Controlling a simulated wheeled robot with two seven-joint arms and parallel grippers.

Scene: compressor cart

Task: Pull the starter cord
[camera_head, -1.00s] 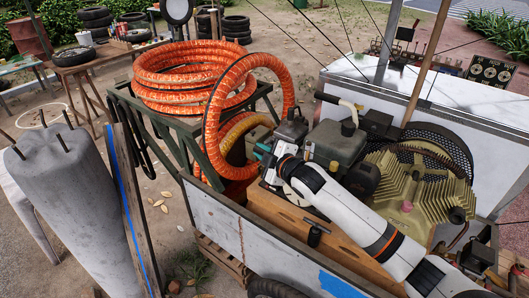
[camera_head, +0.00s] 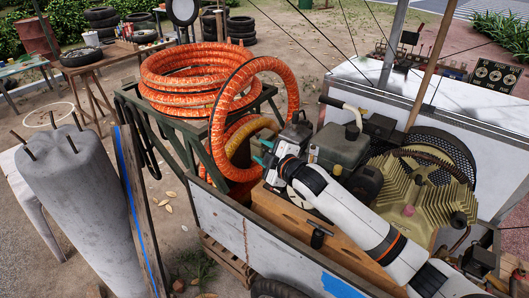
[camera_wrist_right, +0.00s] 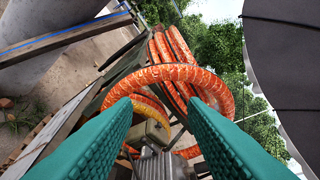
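The engine (camera_head: 340,145), with a grey-green tank and black parts, sits in the cart beside a brass-coloured finned compressor block (camera_head: 425,190). My right gripper (camera_head: 262,152), with teal fingers, is at the engine's left side, near the orange hose. In the right wrist view its fingers (camera_wrist_right: 160,115) are wide apart with nothing gripped. An olive box (camera_wrist_right: 152,132) and a grey finned part (camera_wrist_right: 165,165) show beyond and between them. A small black T-shaped handle (camera_head: 318,234) stands at the cart's near side; I cannot tell whether it belongs to the starter cord. No cord is clearly visible. My left gripper is not in view.
A coiled orange hose (camera_head: 195,75) lies on a green frame, and one loop hangs close to my right gripper. The cart's white side wall (camera_head: 235,232) and a wooden beam (camera_head: 290,215) run below my right arm. A grey cylinder (camera_head: 75,195) stands at left.

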